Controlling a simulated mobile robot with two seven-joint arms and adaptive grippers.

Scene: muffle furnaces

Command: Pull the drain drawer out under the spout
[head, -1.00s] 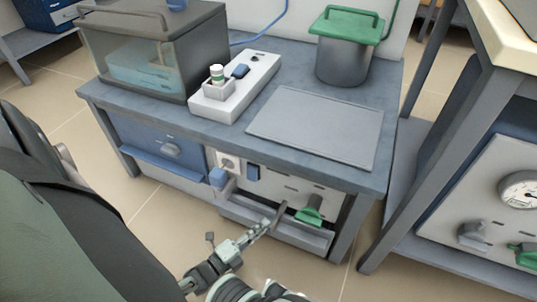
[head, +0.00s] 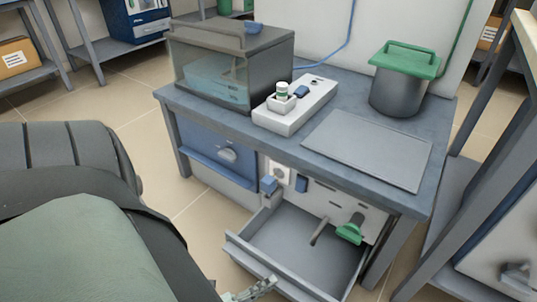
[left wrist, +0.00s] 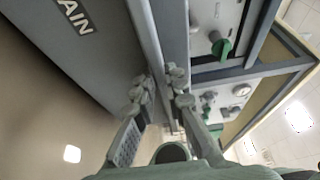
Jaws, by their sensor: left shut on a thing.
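The drain drawer (head: 318,255) is a grey open tray, pulled out from the lower part of the bench and empty inside. The grey spout (head: 318,231) points out from the white panel, over the drawer's inside near its back. My left gripper (head: 262,288) is at the drawer's front wall, at the bottom edge of the head view. In the left wrist view, its fingers (left wrist: 164,85) are shut on the wall's upper edge, one on each side. The wall's outer face (left wrist: 85,55) shows letters ending in "AIN". My right gripper is not in view.
A green valve handle (head: 350,231) sits right of the spout. The bench top (head: 300,155) carries a glass-fronted box, a white unit, a grey plate and a green-lidded pot. Floor is clear left of the drawer.

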